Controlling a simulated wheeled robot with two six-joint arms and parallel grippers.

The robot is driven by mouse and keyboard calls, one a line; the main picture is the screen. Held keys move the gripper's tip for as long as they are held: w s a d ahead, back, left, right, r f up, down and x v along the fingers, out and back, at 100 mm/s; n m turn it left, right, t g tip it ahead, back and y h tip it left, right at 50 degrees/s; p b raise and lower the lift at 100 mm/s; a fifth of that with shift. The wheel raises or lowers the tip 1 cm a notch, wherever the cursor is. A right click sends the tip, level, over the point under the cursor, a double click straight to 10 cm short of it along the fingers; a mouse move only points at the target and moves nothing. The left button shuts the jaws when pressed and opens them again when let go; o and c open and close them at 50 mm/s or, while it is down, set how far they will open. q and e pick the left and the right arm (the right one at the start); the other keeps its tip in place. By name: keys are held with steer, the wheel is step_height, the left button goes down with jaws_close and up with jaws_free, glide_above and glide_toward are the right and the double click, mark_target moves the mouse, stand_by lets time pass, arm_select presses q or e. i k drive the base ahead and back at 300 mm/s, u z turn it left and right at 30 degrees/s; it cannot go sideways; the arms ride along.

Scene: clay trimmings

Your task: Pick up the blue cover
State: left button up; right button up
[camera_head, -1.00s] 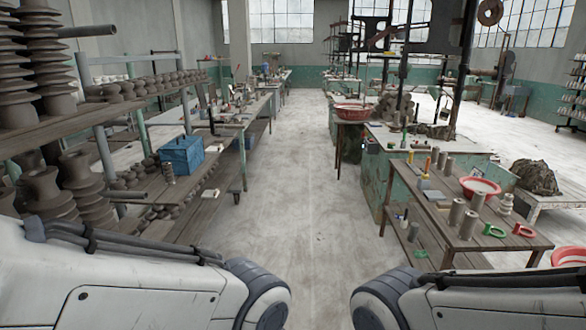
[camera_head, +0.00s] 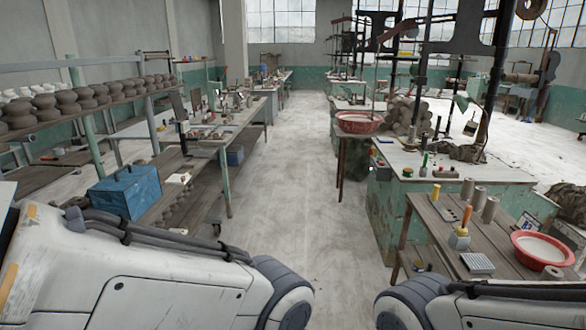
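A blue box-like thing with a lid-shaped top (camera_head: 124,192) sits on the wooden bench at the left, just beyond my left arm. It is the largest blue thing in view, but I cannot tell whether it is the blue cover. A smaller blue thing (camera_head: 235,156) sits farther off, under the long left table. Both my arms show at the bottom of the head view, bent at the elbows. Neither gripper is in view.
A clear floor aisle (camera_head: 300,180) runs ahead between the benches. Shelves of clay pieces (camera_head: 90,97) stand at the left. At the right, a wooden table (camera_head: 425,222) holds a red basin (camera_head: 543,248), and a green-sided bench (camera_head: 385,205) stands beyond it.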

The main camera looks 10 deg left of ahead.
mark_target(131, 190)
steer(key=u, duration=0.2)
steer(key=i, duration=1.95)
steer(key=u, duration=0.85)
steer(key=i, duration=2.2)
steer(key=u, duration=0.5)
